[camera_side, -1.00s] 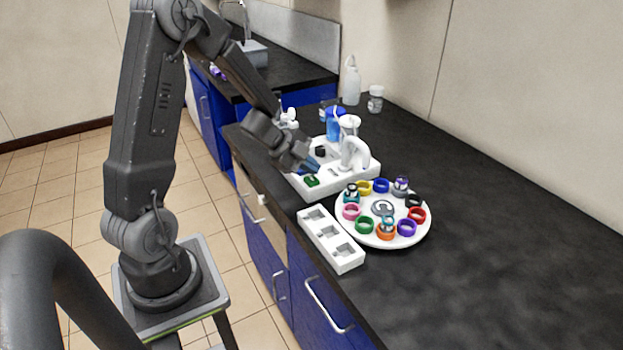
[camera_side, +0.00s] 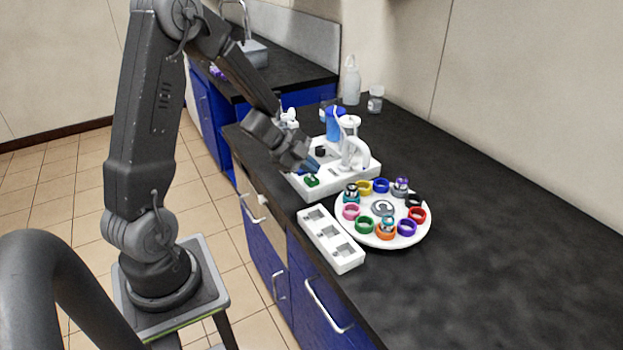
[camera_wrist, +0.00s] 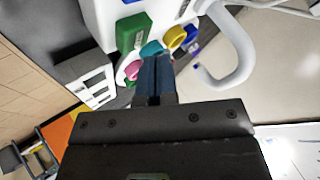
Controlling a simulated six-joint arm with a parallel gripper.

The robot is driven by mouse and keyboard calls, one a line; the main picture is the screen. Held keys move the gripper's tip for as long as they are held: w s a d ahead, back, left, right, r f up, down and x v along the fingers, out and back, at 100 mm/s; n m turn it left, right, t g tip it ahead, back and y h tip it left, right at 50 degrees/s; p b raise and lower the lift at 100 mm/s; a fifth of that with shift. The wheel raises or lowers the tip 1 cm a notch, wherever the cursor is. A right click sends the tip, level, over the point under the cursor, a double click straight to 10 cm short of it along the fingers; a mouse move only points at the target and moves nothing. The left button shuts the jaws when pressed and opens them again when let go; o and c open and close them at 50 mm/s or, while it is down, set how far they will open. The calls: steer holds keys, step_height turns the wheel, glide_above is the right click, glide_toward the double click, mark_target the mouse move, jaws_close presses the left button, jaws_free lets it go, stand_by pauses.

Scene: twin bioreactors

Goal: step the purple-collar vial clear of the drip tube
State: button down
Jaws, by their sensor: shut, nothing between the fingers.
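The round white carousel (camera_side: 345,227) carries coloured ring holders. A vial with a purple collar (camera_side: 401,184) stands upright in the grey holder at its far right side. Other vials stand in the teal holder (camera_side: 351,191) and the orange holder (camera_side: 387,226). The white hooked drip tube (camera_wrist: 243,55) curves down in the wrist view; a small purple piece (camera_wrist: 195,47) shows near its tip. I cannot tell whether they are aligned. My gripper (camera_side: 314,166) is shut and empty, its blue fingers (camera_wrist: 154,72) close to a green button (camera_side: 311,180) on the white reactor base.
The white reactor base (camera_side: 362,173) holds a blue-topped vessel (camera_side: 334,124) and white parts. A white three-slot rack (camera_side: 334,242) lies at the counter's front edge. A bottle (camera_side: 351,82) and a jar (camera_side: 375,99) stand at the back. The counter's right side is clear.

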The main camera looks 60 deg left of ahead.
mark_target(311, 180)
steer(key=shift+f, duration=0.4)
steer(key=shift+f, duration=0.45)
stand_by(0.6)
steer(key=shift+r, duration=3.4)
